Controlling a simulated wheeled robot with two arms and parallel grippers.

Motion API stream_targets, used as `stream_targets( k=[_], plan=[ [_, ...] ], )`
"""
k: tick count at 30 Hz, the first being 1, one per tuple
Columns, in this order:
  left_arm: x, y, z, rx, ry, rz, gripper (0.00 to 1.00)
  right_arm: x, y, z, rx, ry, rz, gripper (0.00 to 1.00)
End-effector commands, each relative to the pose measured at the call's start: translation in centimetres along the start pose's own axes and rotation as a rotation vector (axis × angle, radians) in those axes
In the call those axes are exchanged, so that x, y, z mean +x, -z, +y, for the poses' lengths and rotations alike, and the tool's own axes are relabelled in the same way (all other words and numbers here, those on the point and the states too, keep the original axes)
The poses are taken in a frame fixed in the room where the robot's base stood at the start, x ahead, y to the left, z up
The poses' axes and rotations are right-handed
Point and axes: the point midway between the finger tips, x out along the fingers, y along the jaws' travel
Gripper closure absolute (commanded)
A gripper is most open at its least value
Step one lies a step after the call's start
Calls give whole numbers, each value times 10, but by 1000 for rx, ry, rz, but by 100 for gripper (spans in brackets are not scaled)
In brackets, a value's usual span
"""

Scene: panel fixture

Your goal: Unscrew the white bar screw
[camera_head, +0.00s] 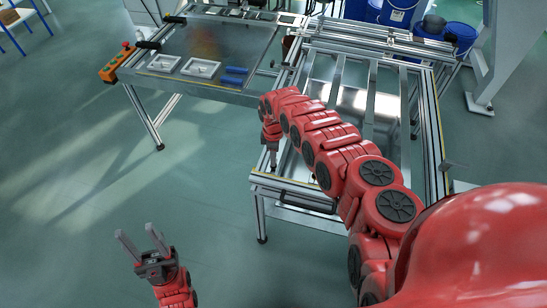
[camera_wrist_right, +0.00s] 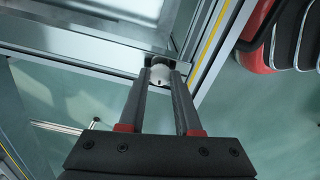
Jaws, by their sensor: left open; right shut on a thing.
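The white bar screw (camera_wrist_right: 160,74) shows in the right wrist view at the corner of the metal frame. My right gripper (camera_head: 273,164) points down at the near left corner of the panel fixture (camera_head: 300,190). In the right wrist view its two fingers are shut on the screw, one on each side. In the head view the screw is too small and hidden to make out. My left gripper (camera_head: 137,238) is open and empty, over the floor at the lower left, away from the fixture.
A table (camera_head: 215,85) at the back left carries white trays (camera_head: 200,68), blue tools (camera_head: 235,75) and an orange control box (camera_head: 117,64). Blue barrels (camera_head: 400,12) stand behind the fixture.

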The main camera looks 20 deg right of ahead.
Motion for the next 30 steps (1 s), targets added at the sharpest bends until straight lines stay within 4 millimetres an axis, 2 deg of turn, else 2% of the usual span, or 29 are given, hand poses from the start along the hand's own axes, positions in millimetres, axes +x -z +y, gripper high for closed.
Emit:
stream_targets(
  k=[20, 21, 26, 30],
  plan=[
    [-4, 0, 0, 0, 0, 0, 50, 0, 0, 0, -68, 0, 0, 100],
    [-4, -1, 0, 0, 0, 0, 50, 0, 0, 0, -68, 0, 0, 66],
    [-4, -1, 0, 0, 0, 0, 50, 0, 0, 0, -67, 0, 0, 38],
    [-4, -1, 0, 0, 0, 0, 50, 0, 0, 0, -67, 0, 0, 38]
  ],
)
